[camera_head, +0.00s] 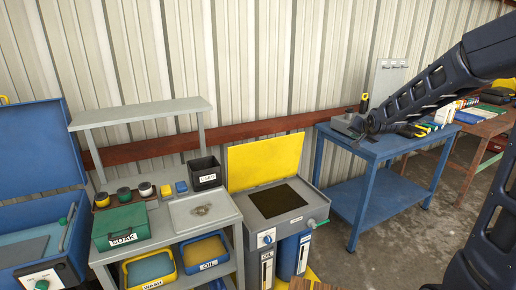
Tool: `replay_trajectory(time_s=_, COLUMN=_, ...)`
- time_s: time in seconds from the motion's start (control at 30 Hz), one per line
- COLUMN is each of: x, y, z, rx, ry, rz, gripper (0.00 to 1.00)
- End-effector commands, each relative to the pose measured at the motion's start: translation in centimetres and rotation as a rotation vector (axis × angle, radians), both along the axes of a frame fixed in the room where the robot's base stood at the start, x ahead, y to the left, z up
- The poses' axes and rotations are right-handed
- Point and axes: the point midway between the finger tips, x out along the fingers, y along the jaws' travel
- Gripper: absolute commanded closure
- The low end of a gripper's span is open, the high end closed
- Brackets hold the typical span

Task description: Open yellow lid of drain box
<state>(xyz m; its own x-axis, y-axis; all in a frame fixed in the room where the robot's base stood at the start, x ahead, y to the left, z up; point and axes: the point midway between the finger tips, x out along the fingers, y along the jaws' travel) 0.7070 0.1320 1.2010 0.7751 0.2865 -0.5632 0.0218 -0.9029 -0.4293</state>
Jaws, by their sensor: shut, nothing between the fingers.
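The drain box (310,222) is a grey cabinet at the middle of the head view, with a dark recessed top (277,200). Its yellow lid (265,160) stands raised at the back edge, near upright, with its face towards me. A green handle (320,223) and a blue knob (266,238) are on its front. My arm reaches in from the right, over the blue table. My gripper (361,131) is small and dark at the arm's end, shut and empty, to the right of the lid and apart from it.
A grey bench (224,217) to the left holds a green box (120,226), jars, a tray and a dark bin (205,173). A blue open-lidded washer (40,150) stands far left. The blue table (385,147) is right of the drain box. Concrete floor is clear in front of the table.

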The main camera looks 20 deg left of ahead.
Motion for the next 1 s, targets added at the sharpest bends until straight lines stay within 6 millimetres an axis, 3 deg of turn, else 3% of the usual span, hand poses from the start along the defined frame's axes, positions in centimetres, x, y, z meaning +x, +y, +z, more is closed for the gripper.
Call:
replay_trajectory(time_s=0.2, x=3.8, y=6.4, z=-2.7, rx=0.159, ry=-0.049, rz=0.027, gripper=1.00)
replay_trajectory(time_s=0.5, x=7.1, y=15.2, z=-6.6, rx=0.410, ry=-0.091, rz=0.068, gripper=1.00)
replay_trajectory(time_s=0.7, x=8.1, y=20.8, z=-9.7, rx=0.595, ry=-0.097, rz=0.093, gripper=1.00)
replay_trajectory(time_s=1.0, x=7.7, y=28.4, z=-14.8, rx=0.886, ry=-0.076, rz=0.126, gripper=1.00)
